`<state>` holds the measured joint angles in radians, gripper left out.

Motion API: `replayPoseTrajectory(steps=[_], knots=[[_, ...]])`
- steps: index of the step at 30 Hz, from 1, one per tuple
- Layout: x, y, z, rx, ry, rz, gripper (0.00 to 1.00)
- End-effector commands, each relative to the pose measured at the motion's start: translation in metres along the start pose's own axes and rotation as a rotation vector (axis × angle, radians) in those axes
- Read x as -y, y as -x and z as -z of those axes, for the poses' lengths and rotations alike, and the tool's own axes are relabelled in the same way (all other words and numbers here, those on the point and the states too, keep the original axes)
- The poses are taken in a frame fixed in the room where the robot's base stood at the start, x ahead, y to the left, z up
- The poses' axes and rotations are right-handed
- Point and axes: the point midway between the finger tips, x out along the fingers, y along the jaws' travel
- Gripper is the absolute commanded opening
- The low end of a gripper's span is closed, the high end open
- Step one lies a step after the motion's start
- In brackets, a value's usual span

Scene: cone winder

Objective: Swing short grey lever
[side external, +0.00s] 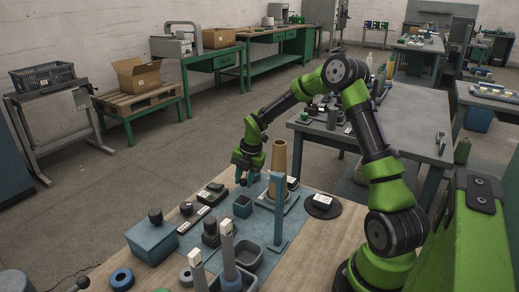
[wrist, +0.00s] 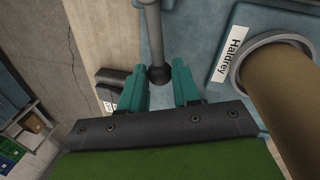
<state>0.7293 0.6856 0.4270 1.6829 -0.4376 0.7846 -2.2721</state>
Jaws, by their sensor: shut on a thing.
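The short grey lever (wrist: 151,30) is a grey rod ending in a dark ball knob (wrist: 160,74). It enters from the top middle of the wrist view, over a blue-grey base. My gripper (wrist: 160,86) has its two teal fingers on either side of the knob, shut on it. In the side external view my gripper (side external: 243,179) is low beside the tan cone (side external: 278,158), and the lever cannot be made out there. The cone also shows in the wrist view (wrist: 285,88), right of the fingers, beside a white "Haldrey" label (wrist: 228,54).
A tall blue-grey post (side external: 277,210) stands in front of the cone. Bare wood lies at the right front.

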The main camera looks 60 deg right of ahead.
Motion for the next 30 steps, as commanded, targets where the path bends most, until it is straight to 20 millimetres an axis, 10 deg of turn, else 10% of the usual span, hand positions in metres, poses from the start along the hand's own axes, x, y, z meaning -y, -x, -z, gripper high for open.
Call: replayPoseTrajectory(steps=[3,4,8,20,30], knots=[[0.001,0.001,-0.002,0.003,-0.001,0.002,0.00],[0.001,0.001,-0.002,0.003,-0.002,0.003,0.36],[0.001,0.001,-0.001,0.002,-0.003,0.003,0.56],[0.000,0.008,-0.001,0.002,-0.004,0.001,0.57],[0.000,0.080,-0.002,0.006,-0.006,-0.002,0.57]])
